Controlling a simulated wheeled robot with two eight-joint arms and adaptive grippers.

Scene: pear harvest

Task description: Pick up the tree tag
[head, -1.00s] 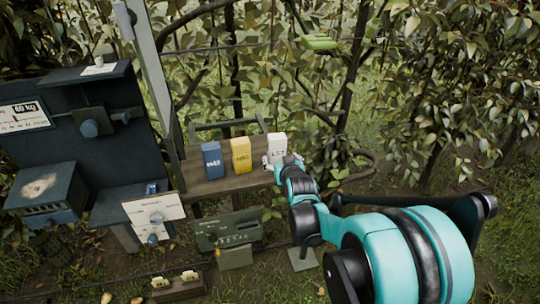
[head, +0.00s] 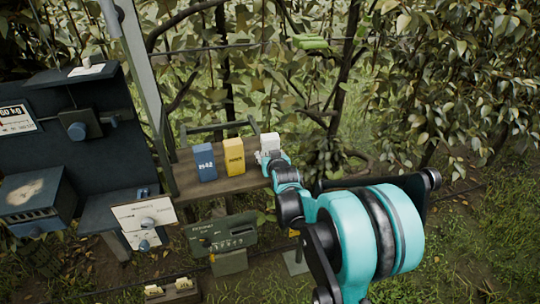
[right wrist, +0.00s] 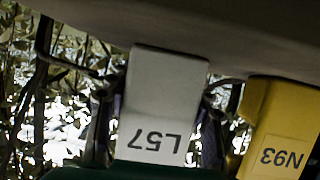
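Three upright tag blocks stand in a row on a wooden shelf (head: 222,186): a blue one (head: 204,161), a yellow one (head: 233,156) and a white one (head: 270,142). My right gripper (head: 268,157) is at the front of the white tag and covers its lower part. In the right wrist view the white tag (right wrist: 163,95) reads L57 upside down, with dark finger shapes close on both sides. Whether they press on it is unclear. The yellow tag (right wrist: 275,130), reading N93, stands beside it. My left gripper is out of view.
A dark weighing stand (head: 85,140) with a scale dial fills the left. A green box (head: 222,238) sits below the shelf, and a small crate (head: 172,290) lies on the ground. Leafy branches and a green clip-like object (head: 310,42) hang behind.

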